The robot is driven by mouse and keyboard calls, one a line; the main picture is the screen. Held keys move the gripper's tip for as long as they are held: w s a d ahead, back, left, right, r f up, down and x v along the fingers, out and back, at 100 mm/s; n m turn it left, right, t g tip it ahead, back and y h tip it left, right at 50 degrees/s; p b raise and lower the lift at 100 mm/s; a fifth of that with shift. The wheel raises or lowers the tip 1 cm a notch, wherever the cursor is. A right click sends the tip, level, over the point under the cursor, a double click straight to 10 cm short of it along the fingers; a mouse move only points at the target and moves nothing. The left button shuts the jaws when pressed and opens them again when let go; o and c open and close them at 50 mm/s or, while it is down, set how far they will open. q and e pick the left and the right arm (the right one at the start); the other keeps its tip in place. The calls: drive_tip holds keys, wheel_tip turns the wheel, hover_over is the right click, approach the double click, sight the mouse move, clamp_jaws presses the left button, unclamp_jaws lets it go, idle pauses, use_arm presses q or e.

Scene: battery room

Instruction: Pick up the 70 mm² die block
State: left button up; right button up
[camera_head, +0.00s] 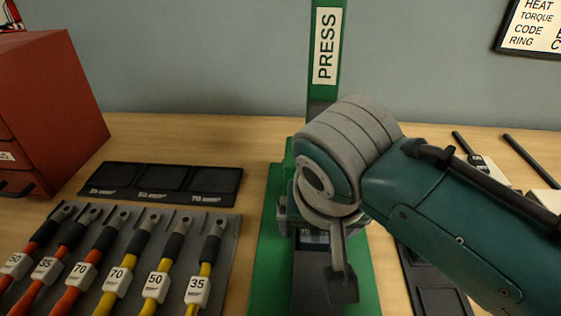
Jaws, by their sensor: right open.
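My right gripper (340,284) hangs in front of the green press (270,262), pointing down, and is open with nothing visible in it. A small block marked 70 (306,234), which looks like the 70 mm² die block, sits in the press just left of the gripper finger. My gripper and wrist hide part of it, and I cannot tell whether a finger touches it. The dark die tray (122,193) lies left of the press, with its 70 mm² pocket at the right end; its pockets look empty. My left gripper is not in view.
A grey rack (228,236) holds several red and yellow cables tagged 35, 50 and 70 at the front left. A red cabinet (60,105) stands at the back left. Black-handled tools (528,160) lie at the right. A dark tray (428,285) lies partly under my right arm.

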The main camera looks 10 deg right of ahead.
drive_tip(key=shift+w+f, duration=0.2)
drive_tip(key=shift+f, duration=0.2)
drive_tip(key=shift+c, duration=0.2)
clamp_jaws()
idle(0.3)
